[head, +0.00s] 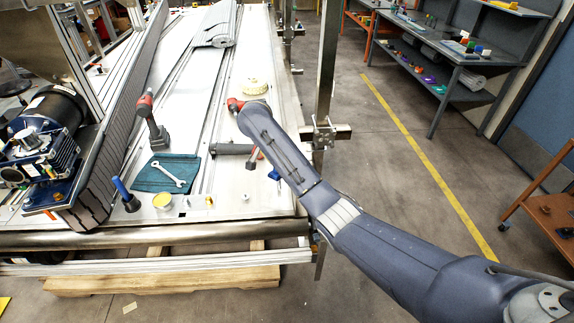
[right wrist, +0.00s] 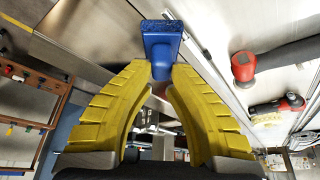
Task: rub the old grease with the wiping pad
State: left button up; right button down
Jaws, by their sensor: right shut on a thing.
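My right gripper (right wrist: 162,75), with yellow ribbed fingers, is shut on a blue block-like thing (right wrist: 160,42) in the right wrist view. It has a narrow stem and a wider, rough-looking end, and appears to be the wiping pad. In the head view my right arm reaches over the right edge of the white conveyor frame (head: 205,110) and hides the gripper. A small blue piece (head: 275,175) shows below the forearm; I cannot tell whether it is the pad. No grease patch can be made out. My left gripper is not in view.
A red-headed mallet (right wrist: 243,67) lies near the gripper. A red-and-grey drill (head: 150,115), a wrench (head: 168,174) on a teal cloth (head: 160,183), a yellow tin (head: 162,201) and a cream gear (head: 252,87) are on the frame. A steel post (head: 326,70) stands at its right edge.

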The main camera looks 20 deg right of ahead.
jog(key=shift+f, duration=0.1)
dwell(0.5)
jog(key=shift+s+a+f+t+h, duration=0.1)
jog(key=shift+f+t+h, duration=0.15)
jog(key=shift+t+h, duration=0.45)
